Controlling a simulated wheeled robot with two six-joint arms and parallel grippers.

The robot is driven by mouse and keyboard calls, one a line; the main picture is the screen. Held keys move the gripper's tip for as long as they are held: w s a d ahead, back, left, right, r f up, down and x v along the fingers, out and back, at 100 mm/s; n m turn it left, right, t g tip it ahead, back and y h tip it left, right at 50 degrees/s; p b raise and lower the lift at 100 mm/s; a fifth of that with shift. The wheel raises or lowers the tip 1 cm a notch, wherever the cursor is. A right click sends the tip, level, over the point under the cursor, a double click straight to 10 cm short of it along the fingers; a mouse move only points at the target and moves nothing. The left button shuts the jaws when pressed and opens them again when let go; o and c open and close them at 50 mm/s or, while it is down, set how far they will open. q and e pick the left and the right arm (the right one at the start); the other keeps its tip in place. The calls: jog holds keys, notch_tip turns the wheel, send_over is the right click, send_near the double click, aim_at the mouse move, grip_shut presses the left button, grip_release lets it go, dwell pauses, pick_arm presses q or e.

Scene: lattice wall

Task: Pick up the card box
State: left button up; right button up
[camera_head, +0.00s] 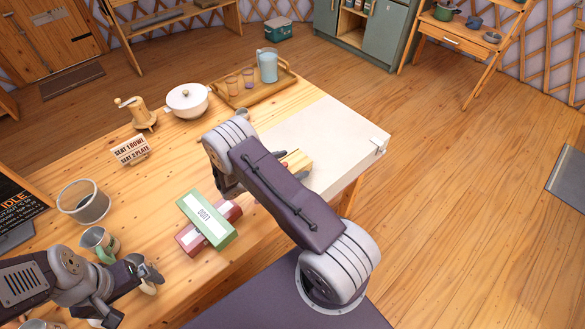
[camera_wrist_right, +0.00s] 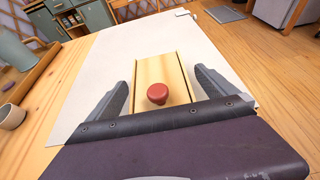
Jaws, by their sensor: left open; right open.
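A pale wooden box with a round red knob (camera_wrist_right: 157,70) lies on the white runner in the right wrist view; it looks like the card box, though no label shows. In the head view part of it (camera_head: 298,161) shows past my right arm, which hides the rest. My right gripper (camera_wrist_right: 161,80) is open, with one finger on each side of the box; I cannot tell if they touch it. My left gripper (camera_head: 150,273) is open and empty at the table's lower left, beside a metal jug with a green handle (camera_head: 97,240).
A green box (camera_head: 207,218) lies across a red box (camera_head: 190,239) near the front edge. A white pot (camera_head: 187,100), a grinder (camera_head: 137,112), a sign (camera_head: 131,149), a grey bucket (camera_head: 83,203) and a tray with a blue jug (camera_head: 267,66) stand around. The white runner (camera_head: 335,130) is clear towards the right.

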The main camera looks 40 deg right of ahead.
aim_at(293, 163)
jog(key=shift+w+d+f, duration=0.1)
jog(key=shift+d+f, duration=0.15)
jog(key=shift+d, duration=0.25)
jog(key=c, duration=1.6)
jog(key=shift+o, duration=0.2)
jog(key=shift+r, duration=0.1)
jog(key=shift+r, duration=0.1)
notch_tip(293, 163, up, 4)
jog(key=shift+r, duration=0.1)
jog(key=s+d+r, duration=0.4)
jog(key=d+r, duration=0.2)
jog(key=d, duration=0.4)
jog(key=shift+d+r, duration=0.3)
jog(key=shift+d, duration=0.1)
